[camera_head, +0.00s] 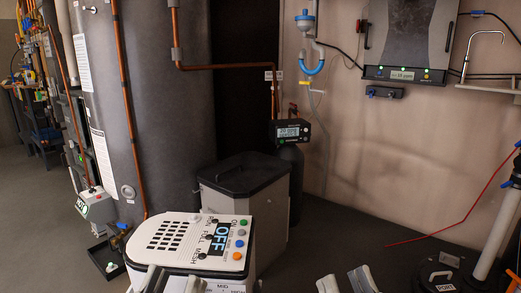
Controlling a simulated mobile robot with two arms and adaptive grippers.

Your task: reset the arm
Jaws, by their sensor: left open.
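My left gripper (171,281) shows at the bottom edge, in front of the white-topped machine. Its two fingertips are apart with nothing visible between them. My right gripper (345,282) shows at the bottom edge, right of the machine and over the dark floor. Its fingertips are also apart, with no object seen between them. The rest of both grippers and both arms is cut off below the picture.
The white-topped machine (185,236) with an OFF display stands close in front. Behind it are a grey lidded bin (215,197) and a large dark tank (160,110). A wall heater unit (408,40) hangs at upper right. Dark floor (340,225) is open in the middle.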

